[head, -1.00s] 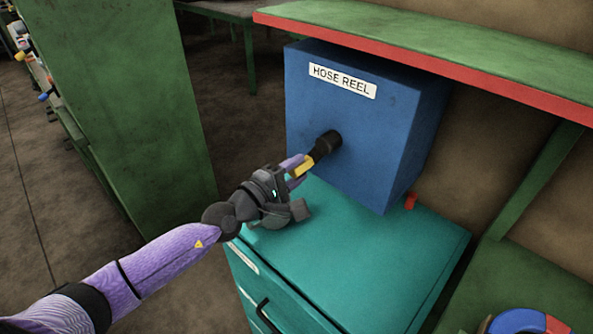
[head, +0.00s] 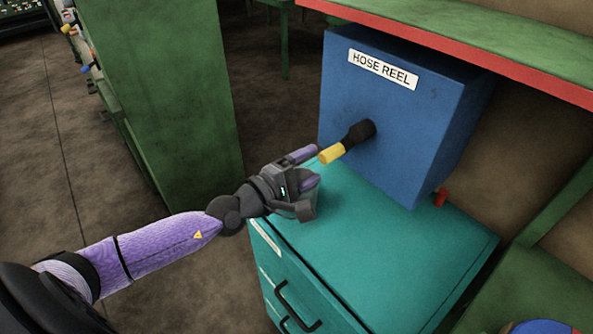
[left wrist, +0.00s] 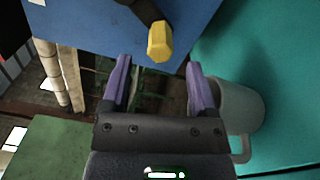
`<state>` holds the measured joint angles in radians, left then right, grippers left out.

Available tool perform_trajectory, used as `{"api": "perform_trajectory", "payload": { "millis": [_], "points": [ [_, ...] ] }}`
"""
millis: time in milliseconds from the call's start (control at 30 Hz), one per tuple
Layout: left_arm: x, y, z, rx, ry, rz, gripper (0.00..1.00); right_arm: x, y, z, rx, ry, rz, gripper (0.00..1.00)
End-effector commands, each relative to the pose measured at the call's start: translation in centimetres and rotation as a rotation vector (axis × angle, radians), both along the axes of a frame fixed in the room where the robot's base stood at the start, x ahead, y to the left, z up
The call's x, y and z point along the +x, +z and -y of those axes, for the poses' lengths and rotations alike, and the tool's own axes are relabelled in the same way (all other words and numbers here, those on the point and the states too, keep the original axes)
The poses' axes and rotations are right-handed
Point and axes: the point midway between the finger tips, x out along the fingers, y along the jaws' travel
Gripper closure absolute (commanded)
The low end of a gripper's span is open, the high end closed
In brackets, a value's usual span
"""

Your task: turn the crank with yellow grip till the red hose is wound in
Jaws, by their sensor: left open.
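A blue box labelled HOSE REEL (head: 385,115) stands on a teal cabinet. On its front face is a black crank (head: 358,134) with a yellow grip (head: 332,153) that points down and left in the head view. My left gripper (head: 309,168) is open and empty, just short of the grip. In the left wrist view the yellow grip (left wrist: 160,42) lies beyond the open purple fingers (left wrist: 159,66), roughly in line with the gap between them. A small red piece, perhaps the hose end (head: 441,197), shows at the box's lower right side. My right gripper is not seen.
A grey mug (left wrist: 240,105) stands close beside the right-hand finger in the left wrist view. A green shelf with red edge (head: 480,50) overhangs the box. A green cabinet (head: 165,100) stands at left.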

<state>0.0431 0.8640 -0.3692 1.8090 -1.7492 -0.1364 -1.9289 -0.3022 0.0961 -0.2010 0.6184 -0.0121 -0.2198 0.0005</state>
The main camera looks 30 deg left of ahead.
Motion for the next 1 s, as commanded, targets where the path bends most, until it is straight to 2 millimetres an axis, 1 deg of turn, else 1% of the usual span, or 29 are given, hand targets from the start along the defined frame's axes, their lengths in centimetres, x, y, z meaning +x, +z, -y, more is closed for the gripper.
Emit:
{"api": "perform_trajectory", "payload": {
  "millis": [33, 100, 200, 300, 400, 1000],
  "points": [
    [-1.2, -0.2, -0.4, 0.005, -0.004, -0.006, 0.24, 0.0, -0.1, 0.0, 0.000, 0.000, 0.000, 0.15],
    [-2.7, -0.3, -0.9, 0.005, -0.003, -0.007, 0.24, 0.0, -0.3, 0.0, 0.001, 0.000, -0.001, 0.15],
    [-4.1, -0.2, -1.5, 0.004, -0.001, -0.005, 0.24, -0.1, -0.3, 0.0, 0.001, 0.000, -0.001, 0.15],
    [-5.0, -0.1, -1.7, 0.001, -0.002, -0.003, 0.24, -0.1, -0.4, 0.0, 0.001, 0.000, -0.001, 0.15],
    [-5.2, -0.1, -1.8, -0.001, -0.001, -0.001, 0.24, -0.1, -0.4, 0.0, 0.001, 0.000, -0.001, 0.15],
    [-5.2, 0.0, -1.8, -0.001, -0.001, -0.001, 0.24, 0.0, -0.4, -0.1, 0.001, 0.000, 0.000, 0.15]
  ]
}}
